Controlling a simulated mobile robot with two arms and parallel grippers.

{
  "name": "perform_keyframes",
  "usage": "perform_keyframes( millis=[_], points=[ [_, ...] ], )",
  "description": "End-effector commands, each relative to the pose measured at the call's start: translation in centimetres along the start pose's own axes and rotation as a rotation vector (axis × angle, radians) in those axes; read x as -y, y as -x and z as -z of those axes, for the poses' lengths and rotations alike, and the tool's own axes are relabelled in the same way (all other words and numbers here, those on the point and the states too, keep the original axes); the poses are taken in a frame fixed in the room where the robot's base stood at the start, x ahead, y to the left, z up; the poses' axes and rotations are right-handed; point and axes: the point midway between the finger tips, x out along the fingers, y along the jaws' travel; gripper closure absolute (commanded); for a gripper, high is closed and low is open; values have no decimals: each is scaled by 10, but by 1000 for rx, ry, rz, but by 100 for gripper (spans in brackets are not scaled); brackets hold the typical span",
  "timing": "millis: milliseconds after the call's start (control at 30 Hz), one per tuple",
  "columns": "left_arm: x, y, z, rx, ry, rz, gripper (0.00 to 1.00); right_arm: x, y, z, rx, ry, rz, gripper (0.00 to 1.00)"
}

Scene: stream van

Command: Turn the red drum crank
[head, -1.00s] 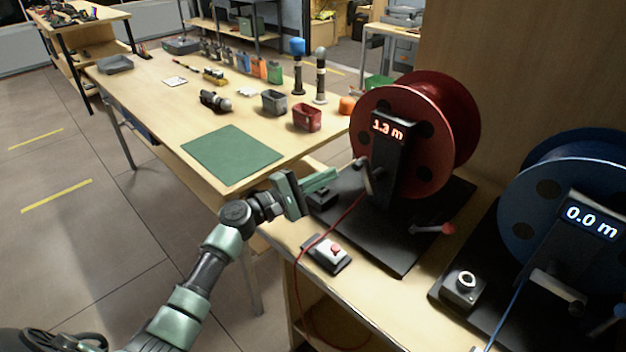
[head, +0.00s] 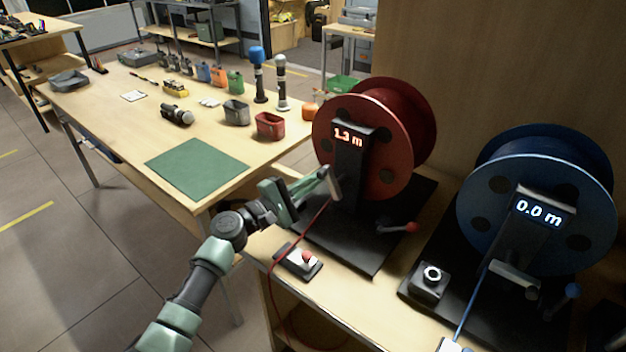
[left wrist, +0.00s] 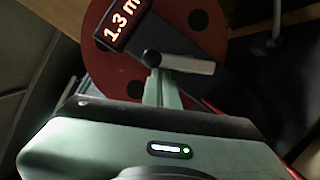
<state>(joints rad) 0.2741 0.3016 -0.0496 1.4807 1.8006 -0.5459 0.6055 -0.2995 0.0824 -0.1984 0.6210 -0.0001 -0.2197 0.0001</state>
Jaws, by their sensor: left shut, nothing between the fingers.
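The red drum (head: 400,110) stands on a black base, its display (head: 348,137) reading 1.3 m. Its crank (head: 335,186) has a grey cylindrical handle, seen in front of the display post. My left gripper (head: 324,179) is shut and empty, its fingertips right at the crank handle. In the left wrist view, the crank handle (left wrist: 188,64) lies across just beyond the fingertips (left wrist: 160,76); I cannot tell whether they touch. A red-knobbed lever (head: 398,228) sits on the drum's base. My right gripper is not in view.
A blue drum (head: 540,200) reading 0.0 m stands to the right.

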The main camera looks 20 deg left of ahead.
Motion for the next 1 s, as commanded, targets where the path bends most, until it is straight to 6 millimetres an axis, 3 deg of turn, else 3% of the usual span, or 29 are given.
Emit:
perform_keyframes(
  millis=[1000],
  points=[
    [-7, -3, -11, 6, -205, 49, 100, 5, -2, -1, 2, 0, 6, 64]
  ],
)
